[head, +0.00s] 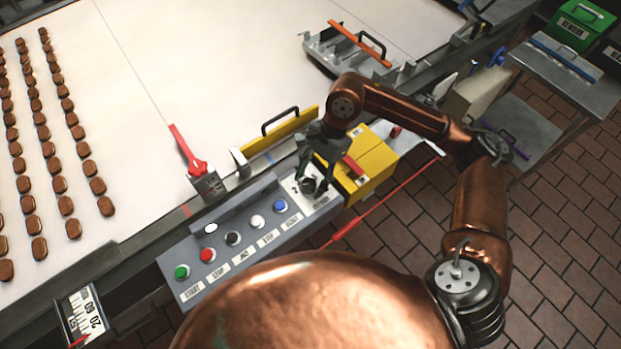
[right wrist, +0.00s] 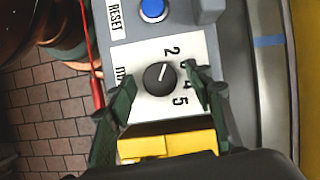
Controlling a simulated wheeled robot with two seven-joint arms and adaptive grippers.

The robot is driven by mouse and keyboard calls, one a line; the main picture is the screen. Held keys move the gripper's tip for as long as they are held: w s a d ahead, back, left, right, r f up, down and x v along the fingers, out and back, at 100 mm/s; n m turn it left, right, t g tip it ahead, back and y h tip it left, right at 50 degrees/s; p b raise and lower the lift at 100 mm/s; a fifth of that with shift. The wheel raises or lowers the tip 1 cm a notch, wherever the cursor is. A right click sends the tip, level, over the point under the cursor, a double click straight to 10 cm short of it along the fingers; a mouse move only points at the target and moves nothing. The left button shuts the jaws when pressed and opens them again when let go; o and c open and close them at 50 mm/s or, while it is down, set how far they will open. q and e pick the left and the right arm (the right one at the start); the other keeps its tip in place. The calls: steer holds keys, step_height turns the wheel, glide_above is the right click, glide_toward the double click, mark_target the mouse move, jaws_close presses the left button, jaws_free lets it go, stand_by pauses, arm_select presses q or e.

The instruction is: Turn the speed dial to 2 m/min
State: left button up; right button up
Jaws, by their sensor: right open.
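The black speed dial (head: 308,185) sits on a white plate at the right end of the grey control panel. In the right wrist view the dial (right wrist: 160,78) shows a short white mark that points up and slightly right, roughly toward the printed 2. The 4 and 5 also show, and a finger partly covers the number after 2. My right gripper (head: 318,178) is over the plate with its fingers open. In the right wrist view the fingers (right wrist: 160,95) stand on either side of the dial, with visible gaps to it. My left gripper is not in view.
A blue button (head: 280,206) and several other buttons line the panel (head: 222,240). A yellow box (head: 372,165) stands right beside the gripper. A red lever (head: 187,148) and a yellow guard with a black handle (head: 280,125) are behind. Rows of brown biscuits lie on the white belt (head: 150,90).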

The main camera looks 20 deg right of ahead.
steer(key=v, duration=1.2)
steer(key=shift+r, duration=0.1)
